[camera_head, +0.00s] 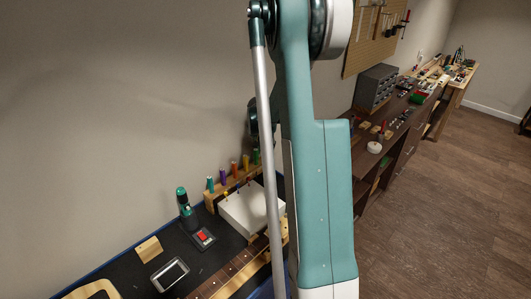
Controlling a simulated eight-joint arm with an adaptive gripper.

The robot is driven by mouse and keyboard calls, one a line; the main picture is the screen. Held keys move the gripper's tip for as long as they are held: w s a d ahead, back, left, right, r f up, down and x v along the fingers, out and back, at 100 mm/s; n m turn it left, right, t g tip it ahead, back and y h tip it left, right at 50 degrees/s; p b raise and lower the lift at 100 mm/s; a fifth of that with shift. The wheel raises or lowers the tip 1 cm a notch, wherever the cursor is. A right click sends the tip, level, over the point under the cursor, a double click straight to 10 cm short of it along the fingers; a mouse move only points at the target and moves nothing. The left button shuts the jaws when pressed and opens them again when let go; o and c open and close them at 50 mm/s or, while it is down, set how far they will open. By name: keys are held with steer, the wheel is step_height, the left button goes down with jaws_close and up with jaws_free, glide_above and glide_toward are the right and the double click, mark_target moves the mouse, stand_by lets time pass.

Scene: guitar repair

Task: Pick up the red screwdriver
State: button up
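A wooden rack (208,202) against the wall holds several upright tools with coloured handles: teal, purple, orange-red, orange and green. The orange-red handle (234,168) is near the middle of the row and may be the red screwdriver; its exact colour is hard to tell at this size. My arm stands large in the middle of the view and hides part of the bench and possibly the rack's right end. My gripper is not in view.
A white box (242,209) stands in front of the rack. A green-and-black tool (187,208), a small dark tray with a red item (202,237), a wooden block (148,249) and a guitar neck (232,274) are nearby. Cluttered benches (364,146) line the right wall; the floor (440,220) is clear.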

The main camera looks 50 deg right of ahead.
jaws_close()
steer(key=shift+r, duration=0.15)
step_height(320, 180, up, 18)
steer(key=shift+b, duration=0.3)
stand_by(0.6)
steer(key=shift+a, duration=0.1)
stand_by(0.6)
